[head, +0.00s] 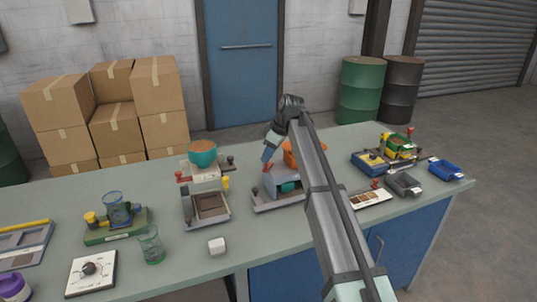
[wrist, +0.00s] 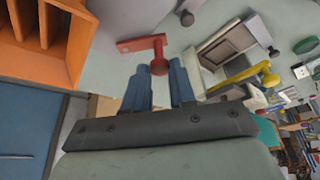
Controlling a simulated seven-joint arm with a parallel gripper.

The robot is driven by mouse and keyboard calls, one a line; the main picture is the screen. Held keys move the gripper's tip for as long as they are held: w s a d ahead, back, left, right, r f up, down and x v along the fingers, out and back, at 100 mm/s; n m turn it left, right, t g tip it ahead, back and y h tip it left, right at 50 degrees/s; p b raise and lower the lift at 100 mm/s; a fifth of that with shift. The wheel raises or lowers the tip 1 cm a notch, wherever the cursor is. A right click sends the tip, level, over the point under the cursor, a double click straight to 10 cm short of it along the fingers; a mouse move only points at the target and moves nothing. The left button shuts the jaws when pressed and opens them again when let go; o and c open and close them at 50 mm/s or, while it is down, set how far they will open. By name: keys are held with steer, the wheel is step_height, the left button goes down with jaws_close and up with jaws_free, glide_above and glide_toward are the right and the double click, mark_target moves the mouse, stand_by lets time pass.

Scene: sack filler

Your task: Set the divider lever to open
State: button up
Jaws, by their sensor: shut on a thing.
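A red lever (wrist: 140,46) with a flat arm and round knob stands between my fingertips in the wrist view. My gripper (wrist: 158,84) has two blue fingers and is shut on the red lever's knob. In the head view my gripper (head: 267,156) reaches down at the left side of a grey machine (head: 280,199) with an orange bin (head: 291,153) on it. Part of that machine is hidden behind my arm. The orange bin (wrist: 32,40), with inner walls, shows at the top left of the wrist view. I cannot read any open or closed mark.
A neighbouring machine (head: 206,207) with a teal bowl (head: 202,153) and a yellow knob (head: 226,183) stands to the left. A yellow and blue machine (head: 375,162) and a blue tray (head: 446,169) stand at the right.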

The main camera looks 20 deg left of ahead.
jaws_close()
steer(key=shift+s+a+m, duration=0.15)
steer(key=shift+a+m, duration=0.15)
steer(key=shift+m, duration=0.4)
steer(key=shift+a+m+t, duration=0.4)
steer(key=shift+m+t, duration=0.2)
steer(key=shift+m, duration=0.4)
steer(key=o, duration=0.9)
jaws_free()
steer(key=shift+c, duration=0.2)
steer(key=v, duration=1.3)
steer(key=shift+r, duration=0.4)
